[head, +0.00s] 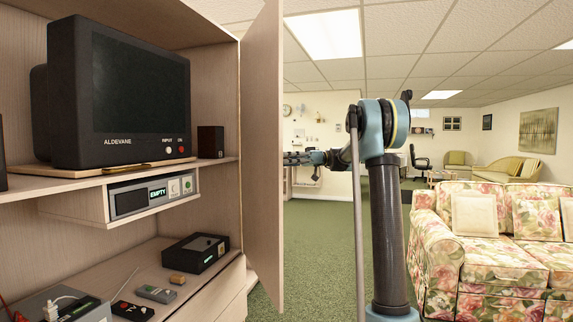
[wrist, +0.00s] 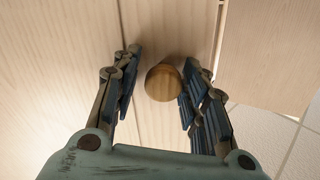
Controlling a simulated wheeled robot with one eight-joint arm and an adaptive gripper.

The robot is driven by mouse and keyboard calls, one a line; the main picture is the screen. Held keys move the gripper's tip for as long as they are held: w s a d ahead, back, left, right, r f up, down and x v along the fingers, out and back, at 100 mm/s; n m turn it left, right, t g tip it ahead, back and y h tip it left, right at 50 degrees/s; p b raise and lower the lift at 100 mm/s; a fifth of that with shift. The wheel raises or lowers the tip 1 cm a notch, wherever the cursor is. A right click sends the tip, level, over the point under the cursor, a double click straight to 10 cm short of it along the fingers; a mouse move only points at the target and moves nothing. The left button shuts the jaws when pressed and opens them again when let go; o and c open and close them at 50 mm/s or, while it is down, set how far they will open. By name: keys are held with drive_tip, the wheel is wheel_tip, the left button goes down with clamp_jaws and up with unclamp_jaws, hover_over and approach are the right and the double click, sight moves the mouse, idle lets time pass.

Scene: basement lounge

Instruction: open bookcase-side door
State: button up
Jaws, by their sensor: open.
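A pale wood door (head: 262,150) stands swung out at the right side of the wood cabinet in the head view. Its near face shows no knob. In the wrist view a round wooden knob (wrist: 163,83) sits on a pale wood panel (wrist: 160,28). My gripper (wrist: 160,58) is open, with one finger on each side of the knob. The right finger is very close to the knob; I cannot tell if it touches. In the head view my gripper (head: 292,158) is at the door's free edge, its tips partly hidden there.
The open cabinet (head: 215,75) holds a black television (head: 120,95), a small unit reading EMPTY (head: 155,193), a black box (head: 196,252) and small devices on the lower shelf. A floral sofa (head: 495,250) stands at the right. Green carpet (head: 325,235) between is clear.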

drive_tip(key=shift+s, duration=0.1)
wheel_tip(320, 180, up, 10)
drive_tip(key=shift+f, duration=0.1)
idle(0.7)
